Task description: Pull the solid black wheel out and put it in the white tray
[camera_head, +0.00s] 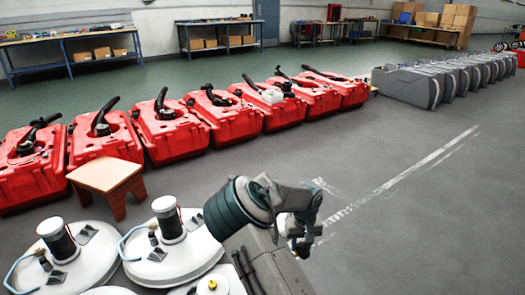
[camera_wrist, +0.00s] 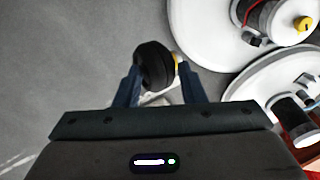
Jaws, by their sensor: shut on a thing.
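In the wrist view the black wheel (camera_wrist: 154,66) sits between the two fingers of my gripper (camera_wrist: 160,88), which is shut on it. A small yellow part shows at the wheel's right side, and a pale piece shows just below it between the fingers. I cannot tell whether the wheel is still attached to anything. In the head view my gripper (camera_head: 302,246) points down at the end of the arm, right of the white tanks; the wheel is not clear there. I cannot make out a white tray in either view.
White round tanks (camera_head: 88,268) with hoses stand at the lower left; they also show at the wrist view's right (camera_wrist: 205,35). An orange-topped stool (camera_head: 104,175) stands behind them. Red tanks (camera_head: 170,133) line the back. Grey floor (camera_head: 420,210) at right is clear.

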